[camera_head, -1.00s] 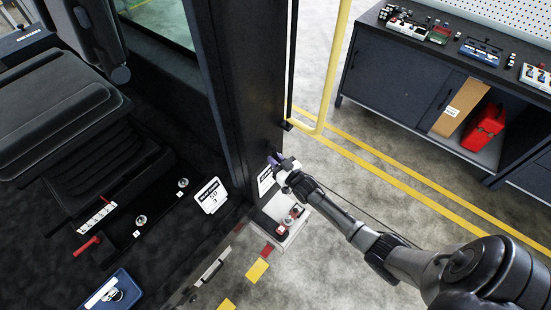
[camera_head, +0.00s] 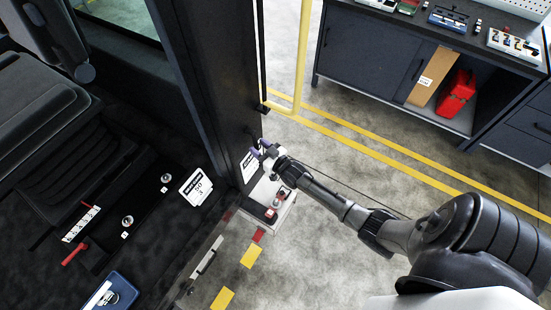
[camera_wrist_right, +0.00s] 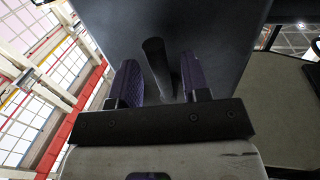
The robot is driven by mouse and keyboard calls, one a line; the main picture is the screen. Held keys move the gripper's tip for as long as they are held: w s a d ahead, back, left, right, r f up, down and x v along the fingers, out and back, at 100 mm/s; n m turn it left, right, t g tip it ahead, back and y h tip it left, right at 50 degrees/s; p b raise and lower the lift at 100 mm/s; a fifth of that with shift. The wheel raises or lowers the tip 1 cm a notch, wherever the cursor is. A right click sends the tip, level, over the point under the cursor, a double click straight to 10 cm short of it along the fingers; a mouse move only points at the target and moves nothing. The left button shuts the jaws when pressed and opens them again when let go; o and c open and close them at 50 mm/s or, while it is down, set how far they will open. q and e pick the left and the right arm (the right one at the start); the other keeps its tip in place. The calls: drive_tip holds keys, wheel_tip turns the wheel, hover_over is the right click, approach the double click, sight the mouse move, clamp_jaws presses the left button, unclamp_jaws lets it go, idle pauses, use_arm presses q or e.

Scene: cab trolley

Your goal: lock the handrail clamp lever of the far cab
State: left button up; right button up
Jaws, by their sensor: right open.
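My right gripper (camera_head: 262,148) is at the dark cab pillar (camera_head: 213,85), just above a white label (camera_head: 249,166). In the right wrist view its two purple fingers (camera_wrist_right: 158,84) are apart, with a dark rounded bar (camera_wrist_right: 156,58) between them. The bar looks like a lever handle, but I cannot tell for sure; a gap shows beside it. The yellow handrail (camera_head: 302,60) stands upright beyond the pillar, with a dark bracket at its foot. The clamp itself is too small to make out in the head view. My left gripper is not in view.
A white box with red and black parts (camera_head: 267,212) is below the gripper. The cab floor on the left holds a white sign (camera_head: 196,187), a red lever (camera_head: 74,254) and a blue box (camera_head: 115,290). A dark workbench (camera_head: 365,55) stands at the back right. Open floor lies between.

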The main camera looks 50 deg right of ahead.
drive_tip(key=s+a, duration=0.1)
drive_tip(key=s, duration=1)
drive_tip(key=shift+s, duration=0.35)
